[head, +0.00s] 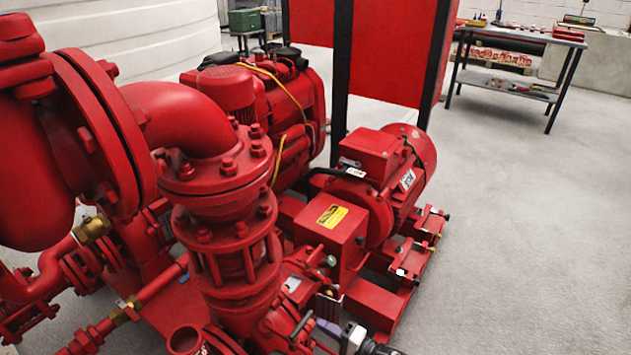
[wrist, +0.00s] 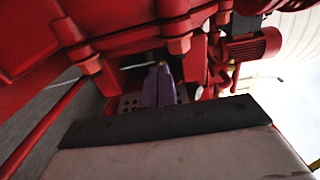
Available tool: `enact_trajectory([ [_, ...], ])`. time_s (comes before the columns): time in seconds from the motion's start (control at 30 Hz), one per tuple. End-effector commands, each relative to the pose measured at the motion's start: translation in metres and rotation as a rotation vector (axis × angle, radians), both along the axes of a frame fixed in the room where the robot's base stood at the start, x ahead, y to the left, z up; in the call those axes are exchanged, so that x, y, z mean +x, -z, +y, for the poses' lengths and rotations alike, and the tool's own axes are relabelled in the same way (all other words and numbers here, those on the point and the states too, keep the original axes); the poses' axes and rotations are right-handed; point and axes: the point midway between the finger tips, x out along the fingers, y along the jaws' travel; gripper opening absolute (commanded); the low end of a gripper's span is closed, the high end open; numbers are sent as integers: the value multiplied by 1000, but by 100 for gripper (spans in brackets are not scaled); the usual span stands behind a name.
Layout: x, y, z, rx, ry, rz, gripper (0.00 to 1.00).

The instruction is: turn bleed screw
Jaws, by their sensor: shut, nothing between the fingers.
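My gripper (head: 326,326) shows at the bottom of the head view, low beside the red pump casing (head: 238,290). In the wrist view the purple fingers of my gripper (wrist: 160,70) are together, with nothing seen between them. Their tips are close under the red casing and its bolts (wrist: 179,44). A thin pale rod (wrist: 138,66) shows just left of the tips; I cannot tell if they touch it. I cannot pick out the bleed screw for certain in either view; it is too small or hidden by the casing or fingers.
Flanged red pipes (head: 190,120) crowd the left. A red motor (head: 405,160) and a box with a yellow label (head: 332,217) stand behind my gripper. A work table (head: 520,40) is far back right. The grey floor (head: 530,230) at right is clear.

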Motion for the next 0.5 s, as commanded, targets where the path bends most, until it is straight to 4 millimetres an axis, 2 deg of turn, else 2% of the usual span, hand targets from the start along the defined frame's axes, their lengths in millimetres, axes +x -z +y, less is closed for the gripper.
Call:
enact_trajectory([
  [0.5, 32, 0, 49, 0, -3, 0, 0],
])
